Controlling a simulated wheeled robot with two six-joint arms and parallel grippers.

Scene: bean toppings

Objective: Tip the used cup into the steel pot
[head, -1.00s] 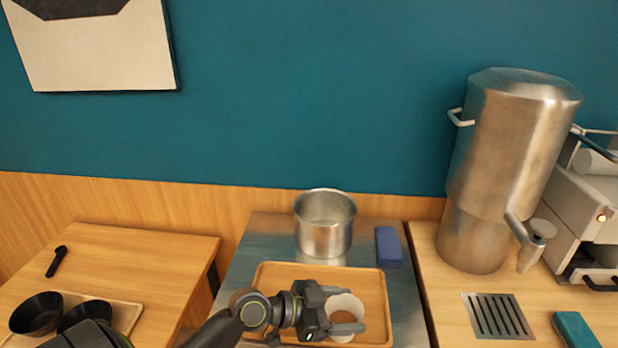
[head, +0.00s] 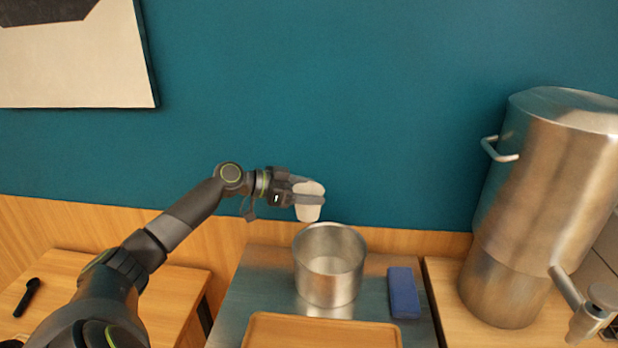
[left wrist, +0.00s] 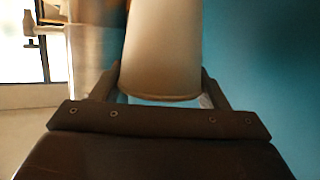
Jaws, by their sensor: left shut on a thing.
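The used cup (head: 308,208) is white and stands out from my left gripper (head: 309,190), which is shut on it. In the head view the cup is above the back-left part of the steel pot's rim and looks close to upright. In the left wrist view the pale cup (left wrist: 162,50) fills the space between the fingers; its contents do not show. The steel pot (head: 329,280) stands upright on the metal counter, open at the top, and looks empty as far as I can see. My right gripper is not in view.
A wooden tray (head: 270,334) lies in front of the pot, its visible part bare. A blue block (head: 404,293) lies right of the pot. A large steel urn (head: 535,210) stands on the right counter. A black utensil (head: 27,297) lies on the left table.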

